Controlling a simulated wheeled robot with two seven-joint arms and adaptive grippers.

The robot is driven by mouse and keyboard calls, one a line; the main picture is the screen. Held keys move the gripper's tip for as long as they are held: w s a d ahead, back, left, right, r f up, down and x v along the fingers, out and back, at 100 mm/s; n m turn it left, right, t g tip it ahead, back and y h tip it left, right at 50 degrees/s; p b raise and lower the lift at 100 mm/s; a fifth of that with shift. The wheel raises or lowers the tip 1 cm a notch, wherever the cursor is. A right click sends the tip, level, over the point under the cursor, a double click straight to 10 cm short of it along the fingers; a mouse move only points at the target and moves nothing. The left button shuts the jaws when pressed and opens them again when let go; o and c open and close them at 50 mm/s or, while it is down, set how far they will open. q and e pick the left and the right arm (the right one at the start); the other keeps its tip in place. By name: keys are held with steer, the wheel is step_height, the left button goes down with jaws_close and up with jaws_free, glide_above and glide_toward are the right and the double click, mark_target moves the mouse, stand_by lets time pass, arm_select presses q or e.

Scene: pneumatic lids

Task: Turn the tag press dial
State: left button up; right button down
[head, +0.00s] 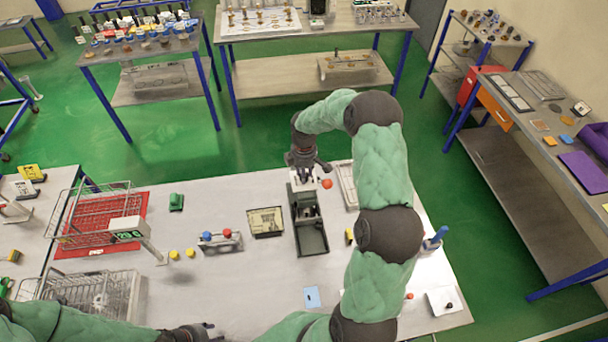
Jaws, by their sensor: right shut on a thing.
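The machine that looks like the tag press (311,238) stands on the near table, a long dark grey-green body with an open tray at its front. A light block (303,181) and a red knob (327,184) show at its back end. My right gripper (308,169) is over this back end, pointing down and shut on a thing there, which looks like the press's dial. The fingers and wrist hide the dial itself. My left gripper (206,331) is low at the bottom edge, away from the press; its fingers are too small to read.
A framed plate (266,222) and a small block with red and blue knobs (220,241) lie left of the press. A red-based wire rack (100,216) and a wire basket (95,291) stand farther left. A blue card (312,296) lies in front. My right arm covers the table's right side.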

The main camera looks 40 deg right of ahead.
steer(key=shift+n, duration=1.2)
steer(key=c, duration=0.9)
jaws_free()
step_height(320, 180, up, 12)
